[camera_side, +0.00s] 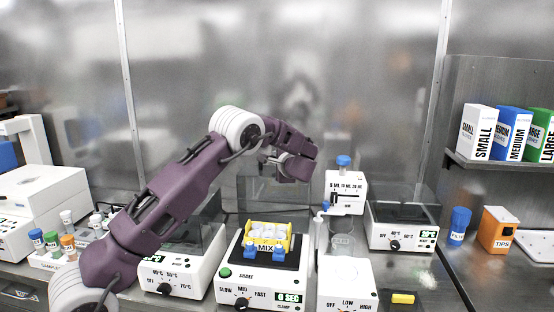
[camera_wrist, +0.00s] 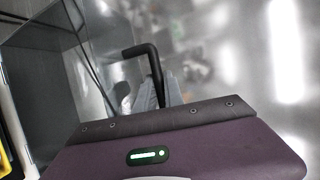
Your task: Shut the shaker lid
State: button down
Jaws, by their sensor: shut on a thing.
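The shaker (camera_side: 228,290) is a white box with a knob, a green button and a "0 SEC" display. A yellow rack (camera_side: 286,243) marked "MIX" sits on its dark top. Its clear lid (camera_side: 262,205) stands raised behind the rack, so the shaker is open. My gripper (camera_side: 268,160) is at the top edge of the raised lid. In the wrist view my gripper (camera_wrist: 152,92) is shut at a black bent handle (camera_wrist: 143,50). A clear panel, seemingly the lid (camera_wrist: 38,75), lies to the left there. The grip itself is partly hidden by my purple hand.
A dispenser (camera_side: 346,190) with a blue cap stands right of the shaker. Lidded heaters stand on the left (camera_side: 175,275) and right (camera_side: 400,240). Sample tubes (camera_side: 52,240) are at far left. A metal wall (camera_side: 380,70) is behind; a box shelf (camera_side: 505,163) is at right.

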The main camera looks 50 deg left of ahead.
jog(key=s+d+f+n+t+y, duration=0.2)
jog(key=s+d+f+n+y, duration=0.15)
jog(key=s+d+y, duration=0.7)
jog(key=s+d+f, duration=0.3)
jog(key=f, duration=0.1)
jog(key=s+d+f+h, duration=0.1)
jog(key=s+d+f, duration=0.2)
jog(key=f, duration=0.1)
jog(key=s+d+f+n+h, duration=0.1)
jog(key=s+d+f, duration=0.3)
jog(key=shift+d, duration=0.1)
jog(key=shift+s+d+f, duration=0.1)
jog(key=shift+s+f, duration=0.05)
jog(key=shift+f, duration=0.35)
jog(key=shift+s+d+f, duration=0.1)
jog(key=shift+f, duration=0.35)
jog(key=shift+f, duration=0.15)
jog(key=c, duration=1.5)
grip_release()
jog(key=shift+o, duration=0.2)
